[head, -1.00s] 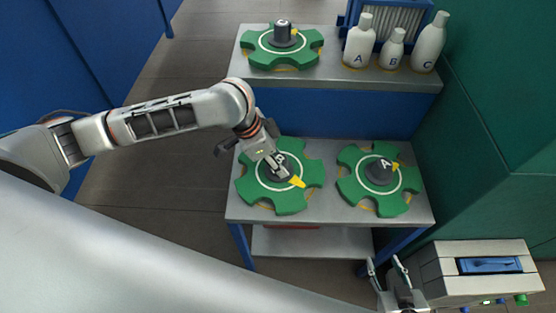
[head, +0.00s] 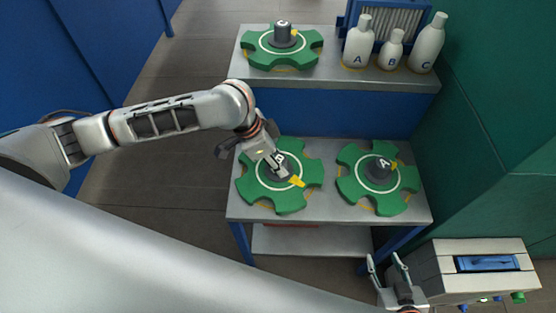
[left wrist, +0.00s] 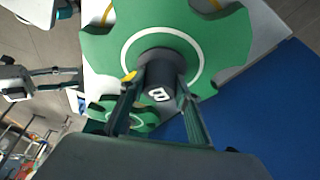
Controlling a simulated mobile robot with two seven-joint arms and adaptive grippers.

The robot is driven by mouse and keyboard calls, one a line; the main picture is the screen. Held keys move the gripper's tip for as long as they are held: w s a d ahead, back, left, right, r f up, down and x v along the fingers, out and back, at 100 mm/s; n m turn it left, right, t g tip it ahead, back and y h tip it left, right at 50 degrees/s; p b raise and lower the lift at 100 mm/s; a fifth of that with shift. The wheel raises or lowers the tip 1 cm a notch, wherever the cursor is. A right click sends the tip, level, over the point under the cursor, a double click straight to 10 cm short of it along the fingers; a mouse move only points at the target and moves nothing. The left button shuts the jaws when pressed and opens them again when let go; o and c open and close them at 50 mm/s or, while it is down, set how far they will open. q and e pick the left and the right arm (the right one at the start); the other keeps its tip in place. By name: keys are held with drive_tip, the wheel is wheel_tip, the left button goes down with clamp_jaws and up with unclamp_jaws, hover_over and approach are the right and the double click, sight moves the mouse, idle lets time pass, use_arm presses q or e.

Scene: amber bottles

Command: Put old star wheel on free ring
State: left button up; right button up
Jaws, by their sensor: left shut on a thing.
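Three green star wheels with white circles and dark hubs show in the head view. Star wheel B (head: 252,190) is at the left of the lower table, and star wheel A (head: 349,185) is to its right. Star wheel C (head: 262,56) is on the higher shelf behind. My left gripper (head: 281,173) is shut on the hub of wheel B. The left wrist view shows its fingers on either side of that hub (left wrist: 158,75). My right gripper (head: 384,260) is open and empty, below the table's front right. Yellow marks show partly under the wheels; no uncovered ring is clearly visible.
White bottles A (head: 358,45), B (head: 391,50) and C (head: 428,45) stand right of wheel C, before a blue rack (head: 388,18). A grey box (head: 485,268) with a blue slot is at the lower right. A green wall (head: 480,120) bounds the right side.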

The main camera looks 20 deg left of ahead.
use_arm(q)
drive_tip(key=shift+f+p, duration=0.2)
drive_tip(key=shift+p, duration=0.15)
idle(0.6)
drive_tip(key=o, duration=1.3)
drive_tip(key=shift+o, duration=0.7)
drive_tip(key=shift+f, duration=0.1)
drive_tip(key=shift+f, duration=0.1)
drive_tip(key=v, duration=1.2)
drive_tip(key=shift+s, duration=0.1)
